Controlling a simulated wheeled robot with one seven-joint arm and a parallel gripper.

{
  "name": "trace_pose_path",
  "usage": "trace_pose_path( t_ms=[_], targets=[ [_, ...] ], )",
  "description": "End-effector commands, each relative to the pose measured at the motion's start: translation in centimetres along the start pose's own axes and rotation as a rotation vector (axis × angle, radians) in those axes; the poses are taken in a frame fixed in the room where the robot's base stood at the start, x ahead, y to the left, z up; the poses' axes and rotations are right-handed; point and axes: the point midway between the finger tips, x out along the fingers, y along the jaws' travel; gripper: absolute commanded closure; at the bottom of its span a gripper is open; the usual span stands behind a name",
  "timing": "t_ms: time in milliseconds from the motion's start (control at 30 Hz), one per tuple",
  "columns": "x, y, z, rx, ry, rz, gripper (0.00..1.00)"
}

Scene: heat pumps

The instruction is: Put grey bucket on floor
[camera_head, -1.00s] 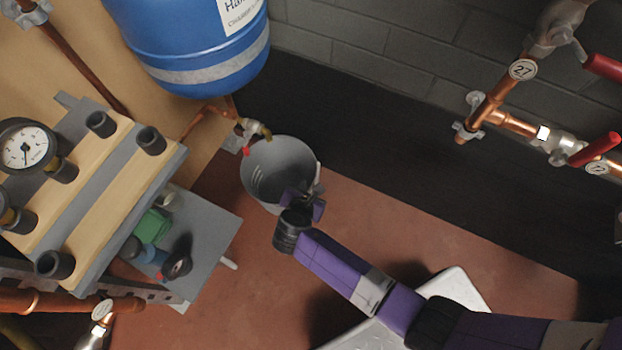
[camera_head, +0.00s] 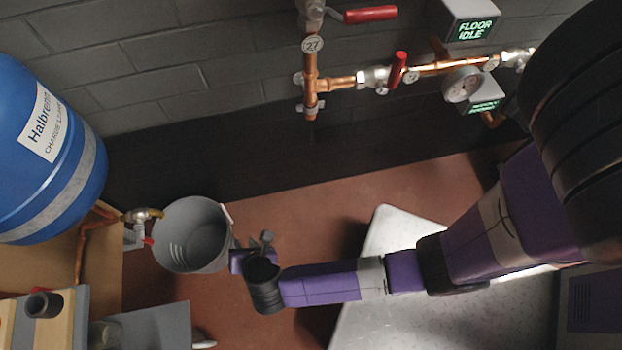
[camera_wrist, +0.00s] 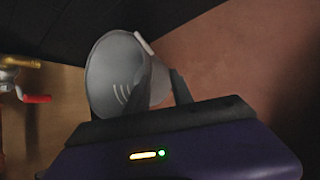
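The grey bucket (camera_head: 190,238) is at the lower left in the head view, under a tap on a copper pipe. Its open mouth and a pale handle grip on its right rim show. I cannot tell whether it hangs or is supported from below. It also shows in the wrist view (camera_wrist: 108,72), tilted in the picture. My gripper (camera_head: 254,250) is just right of the bucket. In the wrist view my gripper's fingers (camera_wrist: 163,78) are apart, the left one overlapping the bucket's picture; I cannot tell whether they touch it. The reddish floor (camera_head: 290,215) lies below.
The tap (camera_head: 140,215) with a red lever is at the bucket's left rim. A blue tank (camera_head: 45,150) stands at the left. Copper pipes with red-handled valves (camera_head: 398,68) run along the back wall. A light metal surface (camera_head: 400,230) is under my arm. Floor between is clear.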

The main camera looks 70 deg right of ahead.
Motion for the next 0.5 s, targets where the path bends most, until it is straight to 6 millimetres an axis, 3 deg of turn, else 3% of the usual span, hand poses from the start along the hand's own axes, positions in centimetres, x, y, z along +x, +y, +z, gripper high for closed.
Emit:
trace_pose_path(
  t_ms=[33, 200, 367, 500],
  targets=[
    [-0.7, -2.4, -0.1, 0.091, 0.039, 0.013, 0.72],
    [-4.8, -6.9, -0.1, 0.483, 0.191, 0.099, 0.72],
    [-10.7, -9.3, 1.4, 0.873, 0.322, 0.171, 0.72],
    [-17.0, -9.9, 4.0, 1.221, 0.432, 0.238, 0.72]
  ],
)
